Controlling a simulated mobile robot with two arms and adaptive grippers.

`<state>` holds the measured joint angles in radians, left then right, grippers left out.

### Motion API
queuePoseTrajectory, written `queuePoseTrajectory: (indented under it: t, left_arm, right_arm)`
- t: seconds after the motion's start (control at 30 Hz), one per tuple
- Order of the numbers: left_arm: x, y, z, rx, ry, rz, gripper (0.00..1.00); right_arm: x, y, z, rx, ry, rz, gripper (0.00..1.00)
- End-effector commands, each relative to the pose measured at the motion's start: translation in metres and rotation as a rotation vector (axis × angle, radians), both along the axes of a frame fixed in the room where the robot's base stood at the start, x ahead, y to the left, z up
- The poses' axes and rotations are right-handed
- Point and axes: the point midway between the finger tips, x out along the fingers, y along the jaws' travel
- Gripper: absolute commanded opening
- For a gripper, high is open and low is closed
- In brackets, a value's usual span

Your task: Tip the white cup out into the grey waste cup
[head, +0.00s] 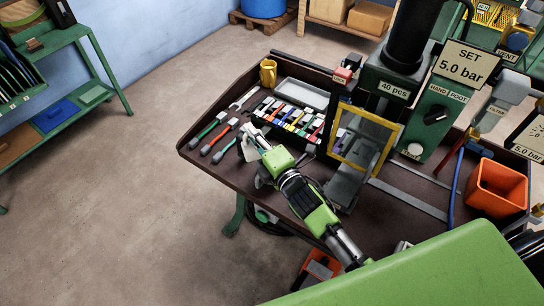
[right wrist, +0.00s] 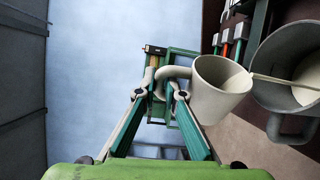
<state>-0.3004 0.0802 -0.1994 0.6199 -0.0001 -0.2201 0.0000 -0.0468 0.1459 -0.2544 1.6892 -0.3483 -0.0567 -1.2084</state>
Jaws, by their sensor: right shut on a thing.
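The white cup (right wrist: 220,92) is held by its handle in my right gripper (right wrist: 163,90), which is shut on it. Its mouth shows in the right wrist view, and I see no contents in it. The grey waste cup (right wrist: 299,126) is right beside it, partly cut off by the frame edge, with its mouth open and something pale inside. A thin pale strip runs from near the white cup's rim across the grey cup's mouth. In the head view my right gripper (head: 254,139) is above the bench's left part; the cups there are mostly hidden. My left gripper is not in view.
A tray of coloured pieces, a yellow mug (head: 268,72), a yellow-framed guard (head: 389,134) and the green press are behind. An orange bin (head: 497,187) stands at right.

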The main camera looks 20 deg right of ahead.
Motion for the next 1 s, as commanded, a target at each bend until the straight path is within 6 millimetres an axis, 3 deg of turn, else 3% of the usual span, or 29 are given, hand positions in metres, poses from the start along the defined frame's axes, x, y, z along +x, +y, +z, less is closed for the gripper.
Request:
queuePoseTrajectory:
  t: [0.4,0.63,1.0]
  left_arm:
    - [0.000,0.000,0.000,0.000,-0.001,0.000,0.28]
    - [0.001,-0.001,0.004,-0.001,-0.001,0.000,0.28]
    - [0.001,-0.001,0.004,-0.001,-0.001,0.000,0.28]
  right_arm:
    - [0.000,-0.008,0.004,0.086,0.001,0.001,0.00]
    - [0.000,0.004,0.000,-0.033,0.000,0.001,0.00]
    - [0.000,0.004,-0.001,-0.036,-0.001,0.001,0.00]
